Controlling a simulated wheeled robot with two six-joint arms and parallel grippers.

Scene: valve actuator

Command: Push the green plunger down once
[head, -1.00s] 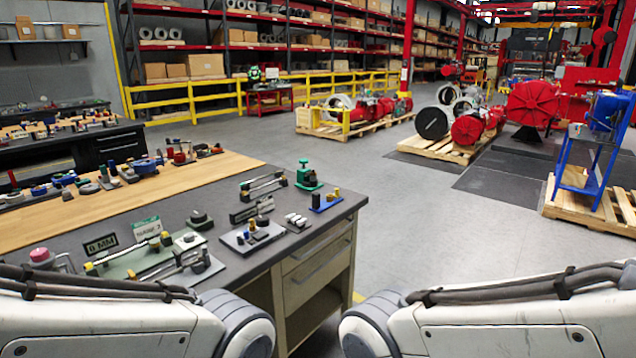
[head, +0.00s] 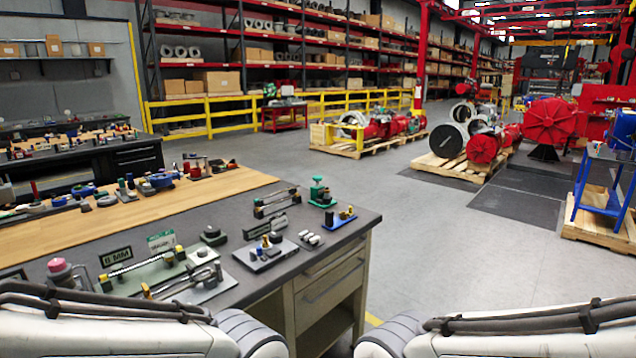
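Only my arm links show at the bottom of the head view, one at lower left and one at lower right. Both of my grippers are out of view, and nothing touches the plunger.
The bench's right edge is close. Open floor (head: 440,250) lies to the right.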

